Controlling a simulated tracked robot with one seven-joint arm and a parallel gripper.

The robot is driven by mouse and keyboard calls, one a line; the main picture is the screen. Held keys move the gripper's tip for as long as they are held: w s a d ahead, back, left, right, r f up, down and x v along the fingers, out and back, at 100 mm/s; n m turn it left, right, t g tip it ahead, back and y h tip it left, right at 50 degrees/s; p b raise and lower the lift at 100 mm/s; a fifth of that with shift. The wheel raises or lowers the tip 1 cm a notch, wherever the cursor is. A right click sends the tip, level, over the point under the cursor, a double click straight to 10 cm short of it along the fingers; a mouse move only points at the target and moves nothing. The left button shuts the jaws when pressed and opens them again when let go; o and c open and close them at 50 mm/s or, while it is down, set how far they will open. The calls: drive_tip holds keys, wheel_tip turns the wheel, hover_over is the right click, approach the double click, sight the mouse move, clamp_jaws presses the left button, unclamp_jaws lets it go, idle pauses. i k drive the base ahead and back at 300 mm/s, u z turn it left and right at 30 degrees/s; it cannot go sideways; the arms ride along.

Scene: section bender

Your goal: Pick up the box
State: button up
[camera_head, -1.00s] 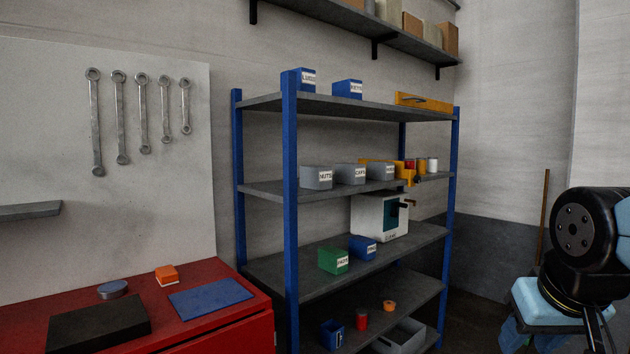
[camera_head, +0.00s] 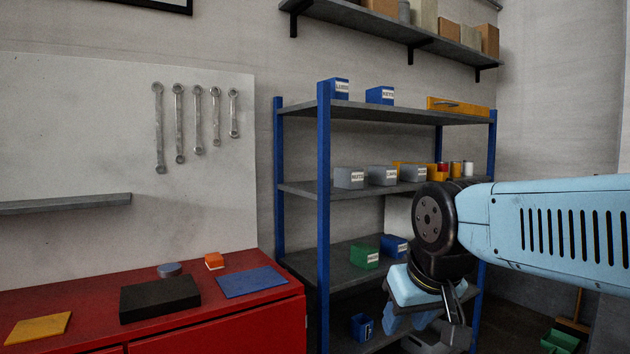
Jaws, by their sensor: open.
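Several box-like things are in view, and I cannot tell which one the task means. A flat black box (camera_head: 160,297) lies on the red cabinet (camera_head: 255,318) at lower left. A small orange and white box (camera_head: 214,261) sits behind it. A green bin (camera_head: 365,257) and a blue bin (camera_head: 395,246) stand on a lower shelf of the rack, with grey bins (camera_head: 382,175) on the shelf above. My gripper (camera_head: 456,322) is open and points down in front of the rack's right side. It appears empty and apart from all the boxes. My arm hides part of the rack.
The blue-framed rack (camera_head: 324,215) stands right of the cabinet. A blue mat (camera_head: 251,280), a round tin (camera_head: 169,270) and a yellow plate (camera_head: 38,328) lie on the cabinet. A grey wall ledge (camera_head: 65,204) juts out at left. A green bin (camera_head: 560,341) is on the floor at right.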

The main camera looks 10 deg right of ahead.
sight(348, 178)
drive_tip(key=u, duration=0.1)
drive_tip(key=i, duration=1)
drive_tip(key=z, duration=0.05)
